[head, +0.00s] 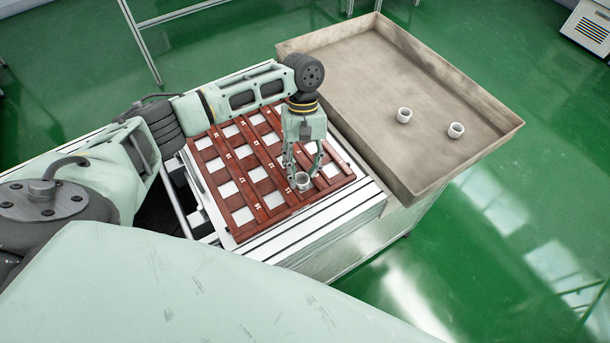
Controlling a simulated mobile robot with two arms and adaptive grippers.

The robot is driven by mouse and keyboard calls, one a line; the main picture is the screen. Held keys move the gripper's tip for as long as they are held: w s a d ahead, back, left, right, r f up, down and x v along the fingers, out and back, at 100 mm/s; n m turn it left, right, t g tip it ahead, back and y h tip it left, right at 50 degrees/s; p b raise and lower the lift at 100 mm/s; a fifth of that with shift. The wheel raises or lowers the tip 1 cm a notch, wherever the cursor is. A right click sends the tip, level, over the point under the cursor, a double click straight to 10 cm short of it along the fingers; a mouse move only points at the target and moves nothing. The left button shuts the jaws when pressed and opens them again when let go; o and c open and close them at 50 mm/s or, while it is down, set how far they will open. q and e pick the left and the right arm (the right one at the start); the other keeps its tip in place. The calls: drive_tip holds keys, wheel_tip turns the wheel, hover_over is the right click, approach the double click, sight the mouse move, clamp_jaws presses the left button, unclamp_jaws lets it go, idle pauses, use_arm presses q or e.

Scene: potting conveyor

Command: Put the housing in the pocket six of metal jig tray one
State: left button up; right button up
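The metal jig tray (238,232) is a red-brown frame with square pockets and small numbers, lying on the conveyor. A small white ring-shaped housing (303,183) is at the tray's near right part, at or just above a pocket. My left gripper (304,174) points down over it, with one finger on each side of the housing. I cannot tell whether the fingers touch it or stand slightly apart. The pocket numbers are too small to read surely, and the arm hides part of the tray's far side. My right gripper is not in view.
A large beige bin (365,75) with raised walls adjoins the conveyor at the right. Two more white housings stand in it, one near the middle (404,115) and one nearer the right wall (456,130). The green floor (520,235) at the right is clear.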

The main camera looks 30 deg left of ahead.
use_arm(q)
drive_tip(key=v, duration=1.1)
drive_tip(key=shift+d+b, duration=0.2)
drive_tip(key=shift+b, duration=0.25)
